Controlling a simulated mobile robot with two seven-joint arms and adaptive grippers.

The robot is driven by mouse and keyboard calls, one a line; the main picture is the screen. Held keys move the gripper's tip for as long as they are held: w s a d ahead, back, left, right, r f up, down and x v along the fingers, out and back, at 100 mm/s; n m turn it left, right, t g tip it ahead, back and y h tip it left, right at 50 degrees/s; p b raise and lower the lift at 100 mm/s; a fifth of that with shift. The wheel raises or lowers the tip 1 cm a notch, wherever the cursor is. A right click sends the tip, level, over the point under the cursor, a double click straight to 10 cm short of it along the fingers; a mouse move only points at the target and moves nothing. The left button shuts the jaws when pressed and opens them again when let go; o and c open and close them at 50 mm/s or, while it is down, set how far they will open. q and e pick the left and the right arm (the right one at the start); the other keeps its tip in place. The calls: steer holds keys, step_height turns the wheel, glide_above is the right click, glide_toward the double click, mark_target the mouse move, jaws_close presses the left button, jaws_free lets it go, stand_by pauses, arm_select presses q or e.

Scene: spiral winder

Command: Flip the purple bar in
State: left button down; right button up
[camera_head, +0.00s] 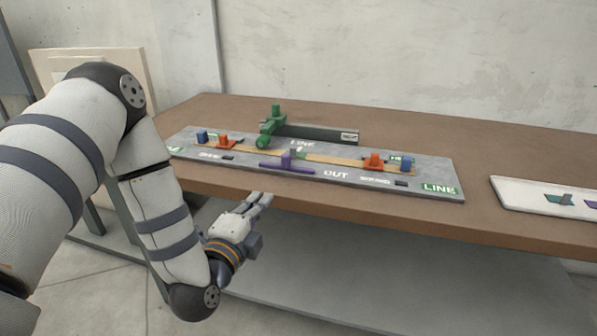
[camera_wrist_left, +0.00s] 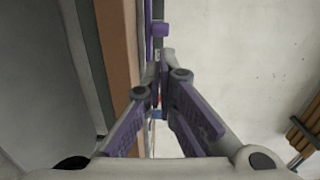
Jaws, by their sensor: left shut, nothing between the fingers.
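The purple bar (camera_head: 290,168) lies along the front edge of the grey board, in front of the wooden strip, by the word OUT. A short purple knob (camera_head: 286,157) stands up from it. In the left wrist view a purple bar (camera_wrist_left: 149,40) with its knob (camera_wrist_left: 160,29) shows just beyond the fingertips. My left gripper (camera_head: 266,197) is in front of the table edge, below and to the left of the bar, apart from it. Its fingers are shut and empty; the fingertips meet in the left wrist view (camera_wrist_left: 161,72). My right gripper is not in view.
The grey board (camera_head: 440,178) also carries orange blocks (camera_head: 374,161), blue blocks (camera_head: 407,163) and a green lever (camera_head: 270,128). A white panel (camera_head: 520,192) lies at the right of the brown table (camera_head: 480,145). The table's front edge is close to my left gripper.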

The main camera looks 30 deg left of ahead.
mark_target(285, 159)
arm_select(q)
steer(key=shift+w+a+r, duration=0.1)
steer(key=shift+r, duration=0.25)
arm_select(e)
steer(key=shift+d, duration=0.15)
arm_select(q)
steer(key=b+x, duration=0.2)
steer(key=x, duration=1.1)
steer(key=shift+w+a, duration=0.2)
steer(key=shift+w, duration=0.1)
steer(key=shift+w+r, duration=0.15)
steer(key=shift+r, duration=0.05)
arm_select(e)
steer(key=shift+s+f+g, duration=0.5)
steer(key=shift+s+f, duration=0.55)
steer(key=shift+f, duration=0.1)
